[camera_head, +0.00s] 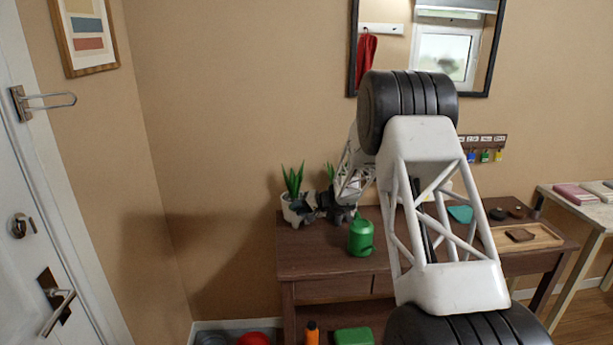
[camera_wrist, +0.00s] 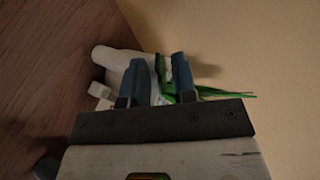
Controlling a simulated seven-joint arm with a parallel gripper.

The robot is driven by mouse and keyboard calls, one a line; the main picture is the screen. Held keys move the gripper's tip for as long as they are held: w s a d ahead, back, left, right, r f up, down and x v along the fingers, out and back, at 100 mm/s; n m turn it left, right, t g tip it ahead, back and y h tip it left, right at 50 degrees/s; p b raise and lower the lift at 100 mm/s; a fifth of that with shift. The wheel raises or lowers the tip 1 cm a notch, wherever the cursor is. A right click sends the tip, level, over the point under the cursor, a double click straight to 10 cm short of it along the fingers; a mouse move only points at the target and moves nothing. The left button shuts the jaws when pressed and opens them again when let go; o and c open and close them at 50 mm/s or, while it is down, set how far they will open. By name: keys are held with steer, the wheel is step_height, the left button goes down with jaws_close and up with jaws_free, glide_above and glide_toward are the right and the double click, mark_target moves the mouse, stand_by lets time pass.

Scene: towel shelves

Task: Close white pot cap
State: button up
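A white pot (camera_head: 296,212) with green spiky leaves stands on the left end of the brown table in the head view. My dark gripper (camera_head: 328,205) is close beside it on the right, over the tabletop. In the wrist view my gripper's blue-grey fingers (camera_wrist: 160,70) are apart. A white rounded body (camera_wrist: 108,57) lies beyond them, with green leaves (camera_wrist: 210,92) by the right finger. Something white and green shows between the fingers; I cannot tell whether they grip it. A small white piece (camera_wrist: 101,92) shows left of the left finger. No pot cap can be made out clearly.
A green watering can (camera_head: 361,239) stands on the table (camera_head: 315,262) right of my gripper. A wooden tray (camera_head: 545,238) with a brown item lies on the right. The wall is close behind the pot. My arm hides the table's middle.

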steer(key=s+r+n+g+h, duration=0.1)
steer(key=s+r+g+h, duration=0.1)
steer(key=s+r+h, duration=0.5)
steer(key=s+d+r+n+g+h, duration=0.1)
steer(key=s+r+g+h, duration=0.1)
steer(key=s+r+h, duration=0.5)
steer(key=shift+s+r+n+g, duration=0.4)
steer(key=shift+s+r, duration=1.65)
steer(key=shift+r, duration=2.8)
steer(key=shift+f, duration=0.1)
